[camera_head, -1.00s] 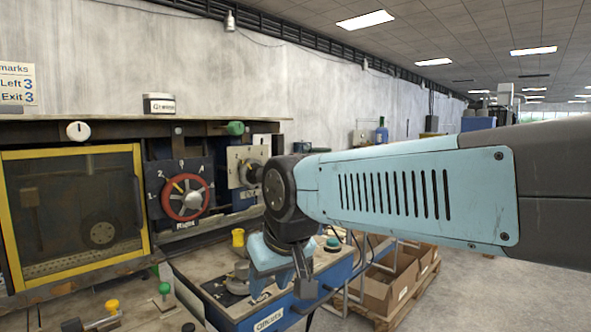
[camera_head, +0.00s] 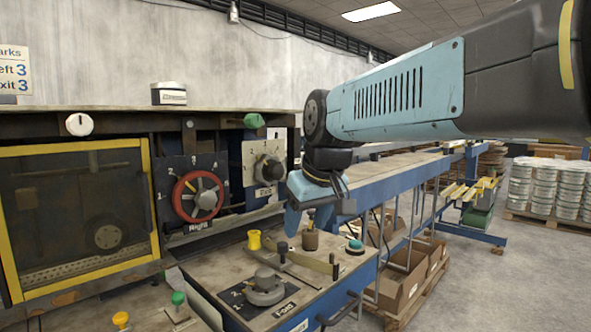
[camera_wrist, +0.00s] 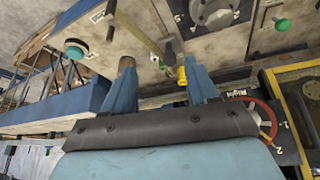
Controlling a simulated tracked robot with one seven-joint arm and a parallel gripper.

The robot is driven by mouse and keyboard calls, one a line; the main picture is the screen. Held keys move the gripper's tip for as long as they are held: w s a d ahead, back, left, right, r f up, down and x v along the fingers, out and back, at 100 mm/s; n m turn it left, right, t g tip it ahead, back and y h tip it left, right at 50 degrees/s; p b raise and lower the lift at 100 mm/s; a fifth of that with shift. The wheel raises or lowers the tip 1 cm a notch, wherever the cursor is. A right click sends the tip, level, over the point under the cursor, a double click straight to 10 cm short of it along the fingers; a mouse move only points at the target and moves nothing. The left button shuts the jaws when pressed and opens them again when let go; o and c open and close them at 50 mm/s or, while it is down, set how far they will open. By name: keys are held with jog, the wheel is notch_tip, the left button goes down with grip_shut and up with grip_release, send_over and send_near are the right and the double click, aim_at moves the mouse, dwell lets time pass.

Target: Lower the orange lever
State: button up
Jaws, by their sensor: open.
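A long tan-yellow lever bar (camera_head: 305,261) lies low across the bench-like control panel (camera_head: 238,291). It also shows in the wrist view (camera_wrist: 138,30). No plainly orange lever stands out, so I cannot tell for sure that this bar is the one named. My gripper (camera_head: 293,222) is above the panel, pointing down, its two blue fingers apart and nothing between them. In the wrist view my gripper (camera_wrist: 160,74) has its fingertips apart near a brown knob (camera_wrist: 127,63) and a yellow knob (camera_wrist: 181,75). Contact with the lever is not seen.
A round grey dial (camera_head: 265,288) sits in front of the lever. A teal button (camera_head: 355,245) is to its right. A red handwheel (camera_head: 198,196) and a yellow-framed window (camera_head: 82,215) are at left. Cardboard boxes (camera_head: 398,290) stand below the right edge.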

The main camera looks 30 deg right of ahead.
jog(key=w+d+r+n, duration=0.5)
jog(key=w+d+r, duration=1.1)
jog(key=d+r, duration=0.15)
jog(key=shift+y, duration=0.3)
jog(key=x, duration=1.3)
jog(key=shift+s+a+f, duration=0.25)
jog(key=shift+s+f, duration=0.05)
jog(key=shift+f, duration=0.05)
